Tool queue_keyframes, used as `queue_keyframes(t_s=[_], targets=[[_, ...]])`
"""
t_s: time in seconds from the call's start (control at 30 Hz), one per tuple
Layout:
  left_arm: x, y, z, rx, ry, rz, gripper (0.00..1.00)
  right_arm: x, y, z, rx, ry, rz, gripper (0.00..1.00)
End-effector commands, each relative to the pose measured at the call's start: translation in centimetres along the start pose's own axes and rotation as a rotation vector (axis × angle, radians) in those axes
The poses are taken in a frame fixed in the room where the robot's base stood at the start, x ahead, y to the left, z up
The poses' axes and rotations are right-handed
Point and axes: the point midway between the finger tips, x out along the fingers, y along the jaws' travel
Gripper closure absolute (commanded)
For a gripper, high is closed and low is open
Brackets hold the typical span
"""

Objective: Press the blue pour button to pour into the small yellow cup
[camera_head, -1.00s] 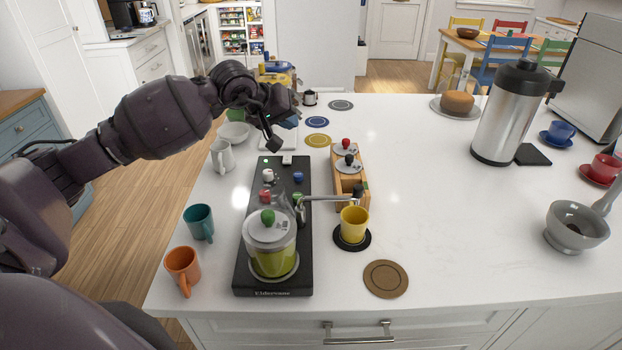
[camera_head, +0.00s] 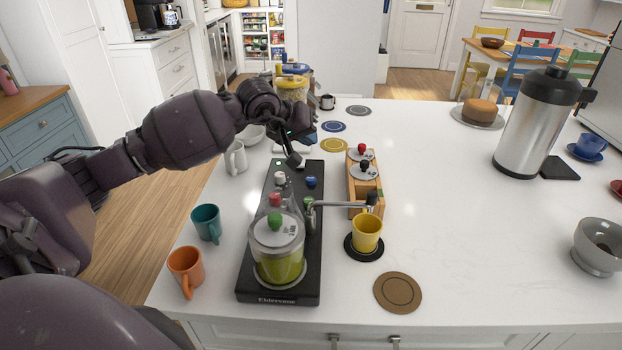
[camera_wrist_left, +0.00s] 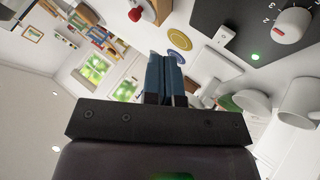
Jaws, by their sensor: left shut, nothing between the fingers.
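The black coffee machine (camera_head: 308,270) stands on the white counter, with a glass jar of green contents (camera_head: 277,262) on its front. The blue button (camera_head: 311,182) is on its top panel, beside a white knob (camera_head: 280,178) and behind a red one (camera_head: 275,199). The small yellow cup (camera_head: 366,236) stands upright on a black round coaster, near the end of the metal spout (camera_head: 340,204). My left gripper (camera_head: 308,138) is above the machine's far end, apart from the blue button. Its blue fingers (camera_wrist_left: 165,58) are shut and empty. My right gripper is out of view.
A wooden box (camera_head: 362,190) with red and black knobs stands right of the machine. Teal (camera_head: 207,224) and orange (camera_head: 185,268) mugs stand left, a white jug (camera_head: 236,158) behind them. The counter's right middle is clear, short of the steel dispenser (camera_head: 532,125).

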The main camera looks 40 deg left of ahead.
Motion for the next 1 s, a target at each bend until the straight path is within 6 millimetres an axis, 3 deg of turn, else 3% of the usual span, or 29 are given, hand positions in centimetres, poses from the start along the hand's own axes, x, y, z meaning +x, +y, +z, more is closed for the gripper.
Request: queue_keyframes(t_s=[0.4,0.53,1.0], targets=[[3.5,-2.5,2.6,-0.004,-0.003,0.000,1.00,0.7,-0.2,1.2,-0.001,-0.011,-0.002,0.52],[4.8,-3.5,3.4,0.000,-0.003,-0.003,1.00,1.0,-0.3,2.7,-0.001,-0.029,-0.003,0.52],[5.2,-3.8,3.8,0.000,0.001,0.000,1.00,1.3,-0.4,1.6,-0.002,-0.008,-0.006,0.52]])
